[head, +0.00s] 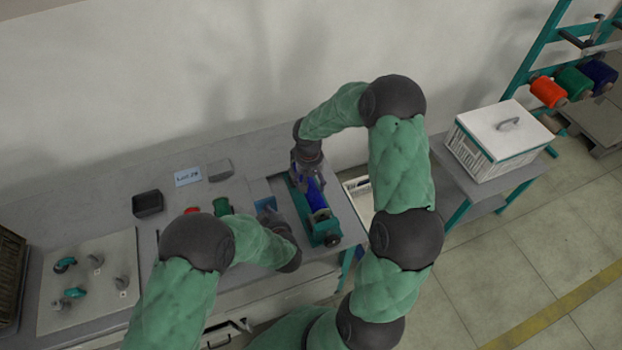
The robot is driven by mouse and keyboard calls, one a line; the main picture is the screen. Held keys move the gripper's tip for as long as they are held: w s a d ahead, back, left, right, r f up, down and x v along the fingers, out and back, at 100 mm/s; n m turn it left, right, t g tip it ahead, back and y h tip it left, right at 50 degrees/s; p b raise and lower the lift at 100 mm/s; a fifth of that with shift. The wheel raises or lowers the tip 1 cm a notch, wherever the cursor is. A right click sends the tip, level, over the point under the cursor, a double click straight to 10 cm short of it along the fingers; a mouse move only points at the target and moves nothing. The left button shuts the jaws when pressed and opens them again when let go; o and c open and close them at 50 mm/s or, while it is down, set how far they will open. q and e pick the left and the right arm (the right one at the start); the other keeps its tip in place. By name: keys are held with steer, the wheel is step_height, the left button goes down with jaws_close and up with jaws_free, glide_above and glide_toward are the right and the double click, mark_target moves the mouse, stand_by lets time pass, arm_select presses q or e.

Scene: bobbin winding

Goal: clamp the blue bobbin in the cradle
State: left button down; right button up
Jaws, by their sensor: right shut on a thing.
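The blue bobbin (316,195) lies lengthwise in the teal cradle (325,229) on the right part of the bench. A dark round end piece sits at the cradle's near end. My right gripper (307,178) comes down over the bobbin's far end and is shut on it; the fingers partly hide that end. My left gripper (268,207) is left of the cradle, apart from the bobbin. Its fingers are small and partly hidden by my wrist, so its opening is unclear.
A red spool (192,211) and a green spool (222,205) lie behind my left arm. A dark bin (147,203), a grey block (220,169) and a label card (189,176) stand on the bench. A board (90,283) with several fittings is at left. A lidded white crate (500,140) stands at right.

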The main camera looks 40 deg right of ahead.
arm_select(q)
steer(key=shift+w+r, duration=0.15)
arm_select(e)
steer(key=shift+f, duration=1.1)
steer(key=o, duration=1.4)
